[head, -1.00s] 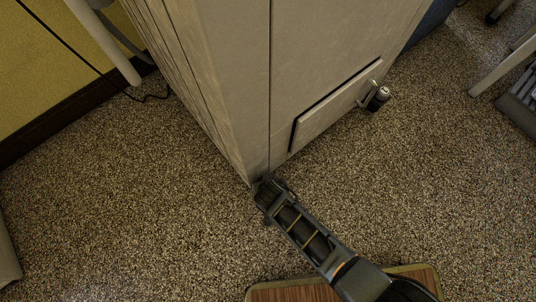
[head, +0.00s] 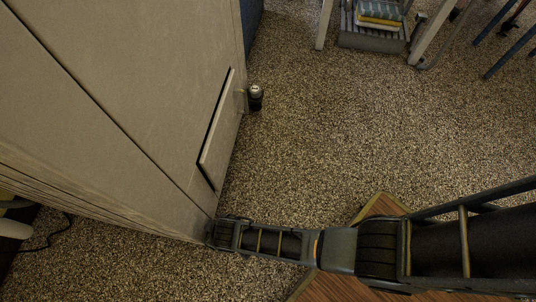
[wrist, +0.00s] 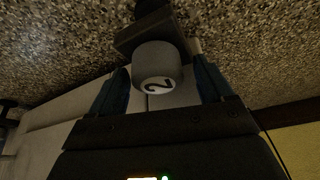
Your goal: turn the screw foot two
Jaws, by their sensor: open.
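The screw foot two (wrist: 150,60) is a grey round foot with a white disc marked "2". In the wrist view it sits between the two dark fingers of my gripper (wrist: 160,70), with a narrow gap showing at each side. My gripper is open. In the head view my gripper (head: 213,232) is at the floor, at the bottom corner of the pale washer cabinet (head: 110,90). The foot is hidden there by the gripper and the cabinet.
A hatch (head: 215,135) stands out from the cabinet's side, with a dark cylinder (head: 256,98) beside it. A wood-patterned board (head: 335,285) lies under my arm. A stand with stacked books (head: 380,15) is at the back. The speckled floor (head: 340,130) between is clear.

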